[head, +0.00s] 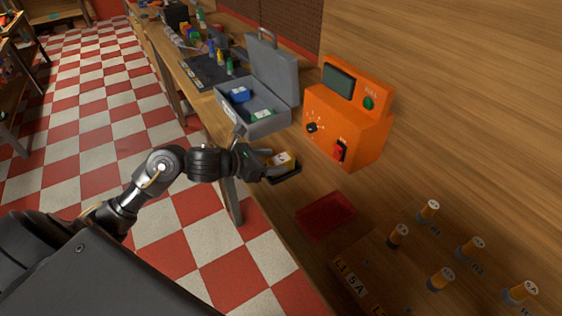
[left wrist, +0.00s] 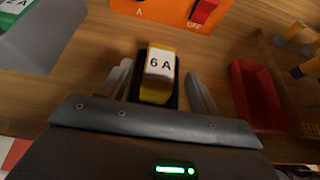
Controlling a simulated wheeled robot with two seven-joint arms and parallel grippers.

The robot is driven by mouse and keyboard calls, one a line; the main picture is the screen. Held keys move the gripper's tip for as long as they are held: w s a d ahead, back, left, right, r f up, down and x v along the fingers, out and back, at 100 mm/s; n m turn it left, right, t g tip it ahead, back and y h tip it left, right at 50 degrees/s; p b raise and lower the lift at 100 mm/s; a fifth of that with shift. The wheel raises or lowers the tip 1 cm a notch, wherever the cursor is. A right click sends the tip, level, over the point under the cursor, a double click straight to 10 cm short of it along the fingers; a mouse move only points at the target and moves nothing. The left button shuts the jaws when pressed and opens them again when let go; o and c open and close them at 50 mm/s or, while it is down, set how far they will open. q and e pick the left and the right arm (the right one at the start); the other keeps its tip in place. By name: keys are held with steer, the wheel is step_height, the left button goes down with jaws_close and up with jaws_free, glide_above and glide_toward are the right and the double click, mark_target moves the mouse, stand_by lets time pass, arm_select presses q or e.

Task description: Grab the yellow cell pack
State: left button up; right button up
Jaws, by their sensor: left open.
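The yellow cell pack (left wrist: 155,95) has a white label reading "6 A" and sits in a black holder or base on the wooden bench. In the head view it shows as a small yellow and white block (head: 282,159) at the end of my left arm. My left gripper (left wrist: 160,82) is open, with one finger on each side of the pack. Gaps show between the fingers and the pack in the left wrist view. In the head view the left gripper (head: 281,166) partly hides the pack. My right gripper is in neither view.
An orange tester (head: 355,110) with a red switch stands just behind the pack. An open grey case (head: 262,128) holds blue and green packs.

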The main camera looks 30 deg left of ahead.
mark_target(275, 162)
arm_select(q)
steer(key=shift+x, duration=1.2)
steer(key=c, duration=1.2)
steer(key=shift+r, duration=0.15)
steer(key=shift+r, duration=0.6)
steer(key=r, duration=0.1)
steer(key=s+r, duration=0.1)
steer(key=r, duration=0.1)
steer(key=shift+a+b, duration=0.1)
steer(key=shift+b, duration=0.25)
steer(key=s+r+p, duration=0.8)
steer(key=s+p, duration=0.3)
steer(key=s, duration=0.2)
steer(key=shift+a+r, duration=0.35)
